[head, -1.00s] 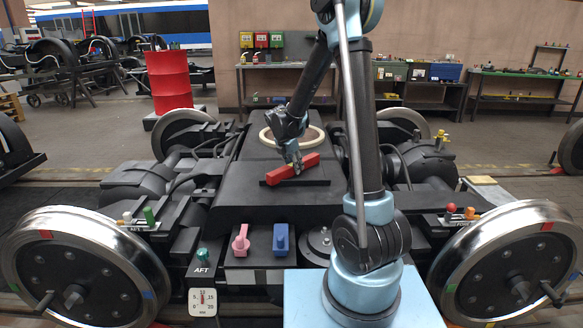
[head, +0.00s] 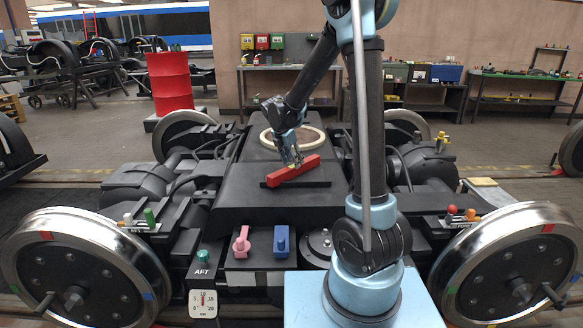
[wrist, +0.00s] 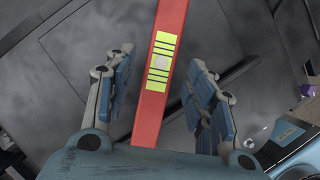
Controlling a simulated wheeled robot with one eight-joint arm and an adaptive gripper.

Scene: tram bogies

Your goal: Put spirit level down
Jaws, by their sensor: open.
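The red spirit level (head: 296,170) lies on the black deck of the bogie (head: 230,195), at a slant across a thin dark ledge. In the wrist view the spirit level (wrist: 162,65) is a long red bar with yellow-green marks and a pale round spot. My gripper (head: 294,163) is right at the level, just above its middle in the head view. In the wrist view the fingers of my gripper (wrist: 160,95) stand apart on either side of the bar, with a gap on both sides. Whether the level lies fully flat is hard to tell.
A pale ring (head: 292,137) lies on the deck behind the level. A pink handle (head: 241,242) and a blue handle (head: 281,240) stand at the front. Large wheels (head: 85,268) flank the bogie. The deck left of the level is clear.

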